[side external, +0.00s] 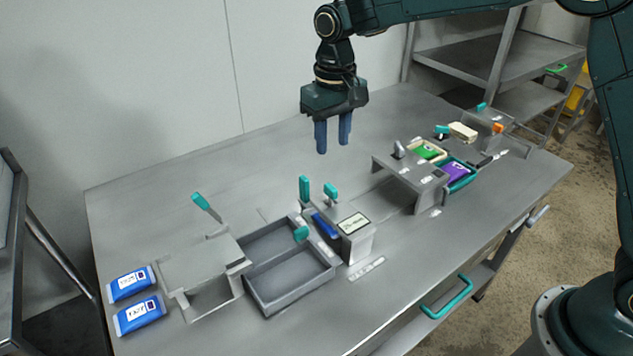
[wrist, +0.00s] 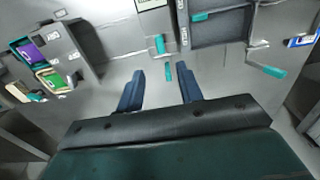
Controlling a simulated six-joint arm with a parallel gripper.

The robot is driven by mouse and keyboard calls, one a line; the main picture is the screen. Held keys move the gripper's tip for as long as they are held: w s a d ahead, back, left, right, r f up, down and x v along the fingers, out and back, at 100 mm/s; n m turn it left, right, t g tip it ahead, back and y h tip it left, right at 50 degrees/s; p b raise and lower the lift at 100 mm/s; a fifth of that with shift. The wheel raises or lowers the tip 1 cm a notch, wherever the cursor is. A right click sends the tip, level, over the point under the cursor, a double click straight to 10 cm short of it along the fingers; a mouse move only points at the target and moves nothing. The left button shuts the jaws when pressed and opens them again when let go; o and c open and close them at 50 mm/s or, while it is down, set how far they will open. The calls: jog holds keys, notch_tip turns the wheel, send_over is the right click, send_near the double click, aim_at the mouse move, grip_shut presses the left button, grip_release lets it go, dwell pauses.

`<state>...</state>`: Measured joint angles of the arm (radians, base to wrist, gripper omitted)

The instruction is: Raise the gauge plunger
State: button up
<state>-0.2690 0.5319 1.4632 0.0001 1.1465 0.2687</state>
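A grey block with a white label plate (side external: 354,223) stands mid-table and looks like the gauge. A small teal T-shaped handle (side external: 331,191) rises behind its label and may be the plunger; it also shows in the wrist view (wrist: 159,45). A blue pouch-like piece (side external: 325,226) lies in the block's left side. An upright teal post (side external: 305,188) stands just behind, seen end-on in the wrist view (wrist: 168,72). My gripper (side external: 333,148) hangs above and behind these, fingers down, apart and empty. In the wrist view its fingers (wrist: 160,78) frame the post's near side.
A grey tray (side external: 291,290) adjoins the block on the left, with a teal-handled lever (side external: 207,208) farther left. Two blue pouches (side external: 138,314) lie front left. A grey bridge-like stand (side external: 411,174) with green and purple packs is at right. The table's back is clear.

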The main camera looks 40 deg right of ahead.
aim_at(331, 187)
notch_tip(331, 187, down, 11)
jog(key=shift+r, duration=0.1)
dwell(0.4)
grip_shut()
